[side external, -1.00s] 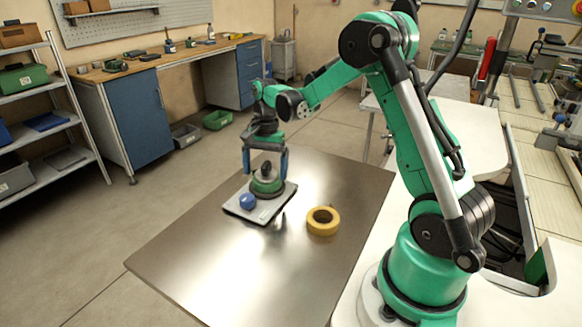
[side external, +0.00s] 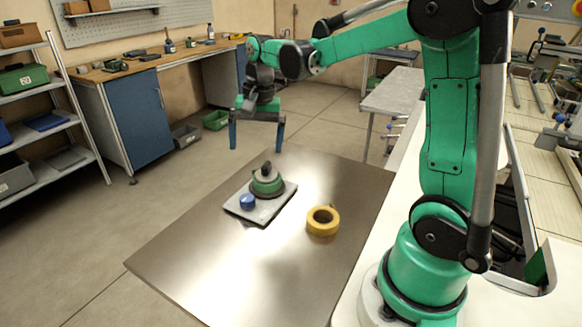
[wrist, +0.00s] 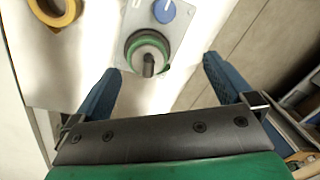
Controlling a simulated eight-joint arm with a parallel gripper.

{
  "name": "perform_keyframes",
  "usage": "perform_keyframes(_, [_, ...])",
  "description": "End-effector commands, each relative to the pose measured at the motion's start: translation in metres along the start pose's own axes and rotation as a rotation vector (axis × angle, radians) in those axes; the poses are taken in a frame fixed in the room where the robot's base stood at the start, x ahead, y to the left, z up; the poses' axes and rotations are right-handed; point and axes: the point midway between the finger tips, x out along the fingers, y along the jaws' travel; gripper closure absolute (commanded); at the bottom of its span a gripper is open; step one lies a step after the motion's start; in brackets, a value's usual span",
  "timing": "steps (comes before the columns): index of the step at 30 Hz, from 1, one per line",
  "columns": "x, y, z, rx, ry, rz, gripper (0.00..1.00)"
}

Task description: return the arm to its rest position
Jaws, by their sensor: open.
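My gripper (side external: 256,142) is open and empty, with its two blue fingers spread. It hangs in the air above the far part of the metal table, clear of everything on it. In the wrist view my gripper (wrist: 162,78) shows its fingers wide apart with nothing between them. The reel (wrist: 148,52) also shows in the wrist view. A yellow tape roll (side external: 323,217) lies flat on the table, apart from the plate.
The metal table (side external: 220,275) is clear toward its front. A workbench (side external: 150,62) with blue cabinets stands behind, and a shelf rack (side external: 75,120) stands at the left. A pale side table (side external: 395,92) is at the back right.

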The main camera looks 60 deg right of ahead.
Motion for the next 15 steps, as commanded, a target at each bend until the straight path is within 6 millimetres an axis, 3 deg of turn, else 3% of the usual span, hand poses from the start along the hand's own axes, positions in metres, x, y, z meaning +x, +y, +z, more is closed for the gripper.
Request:
perform_keyframes(6, [-0.020, -0.005, 0.061, -0.407, 0.189, -0.098, 0.00])
perform_keyframes(15, [-0.015, 0.003, 0.119, -0.869, 0.436, -0.192, 0.00])
